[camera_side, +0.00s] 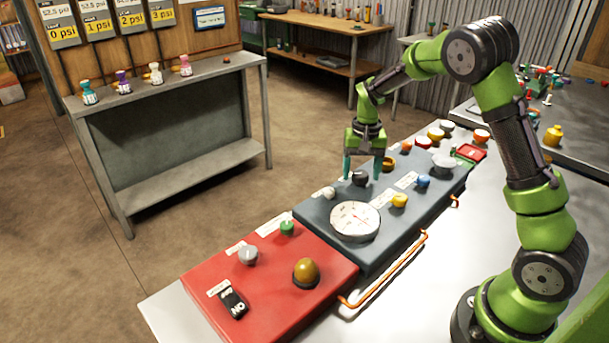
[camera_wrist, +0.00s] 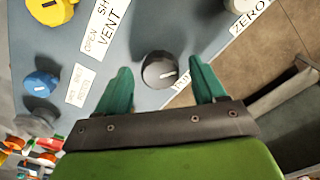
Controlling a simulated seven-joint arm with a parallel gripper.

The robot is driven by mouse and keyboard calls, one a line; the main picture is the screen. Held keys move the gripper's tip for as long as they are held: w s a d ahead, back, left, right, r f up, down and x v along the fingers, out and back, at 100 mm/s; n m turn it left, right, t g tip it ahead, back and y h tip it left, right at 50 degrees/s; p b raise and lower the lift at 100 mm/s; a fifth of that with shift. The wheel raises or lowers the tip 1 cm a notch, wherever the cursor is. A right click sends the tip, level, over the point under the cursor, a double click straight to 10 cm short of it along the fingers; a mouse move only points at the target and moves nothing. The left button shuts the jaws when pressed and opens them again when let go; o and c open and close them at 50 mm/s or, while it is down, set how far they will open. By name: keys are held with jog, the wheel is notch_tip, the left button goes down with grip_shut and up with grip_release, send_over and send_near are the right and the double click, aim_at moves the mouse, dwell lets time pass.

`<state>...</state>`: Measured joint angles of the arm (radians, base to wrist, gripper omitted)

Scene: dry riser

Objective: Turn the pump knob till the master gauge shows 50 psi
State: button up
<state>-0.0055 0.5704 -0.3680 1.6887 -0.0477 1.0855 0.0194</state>
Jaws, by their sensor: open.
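A dark round knob (camera_side: 359,179) with a white pointer mark stands on the blue-grey panel. It also shows in the wrist view (camera_wrist: 160,71); the label beside it is partly hidden, so I cannot read whether it is the pump knob. My gripper (camera_side: 364,172) is open, one teal finger on each side of this knob; in the wrist view the gripper (camera_wrist: 160,78) shows gaps between both fingers and the knob. A large white dial gauge (camera_side: 355,220), apparently the master gauge, lies face up on the same panel. Its red needle shows, but its reading is too small to read.
A white knob (camera_side: 329,193), a yellow knob (camera_side: 400,200) and a blue knob (camera_side: 423,181) stand nearby. A red panel (camera_side: 275,270) with a switch (camera_side: 233,302) and an amber dome (camera_side: 306,272) adjoins. An orange pipe (camera_side: 385,268) runs along the front.

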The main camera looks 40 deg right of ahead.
aim_at(361, 172)
notch_tip(361, 172, up, 17)
dwell(0.5)
jog(key=s+a+n+t+y, duration=0.2)
jog(key=s+a+n+t, duration=0.2)
jog(key=s+a, duration=1.1)
jog(key=s+t, duration=0.3)
jog(key=s, duration=0.1)
jog(key=shift+s+a+r+n, duration=0.2)
jog(key=shift+r+n, duration=0.1)
jog(key=shift+n, duration=0.1)
dwell(0.9)
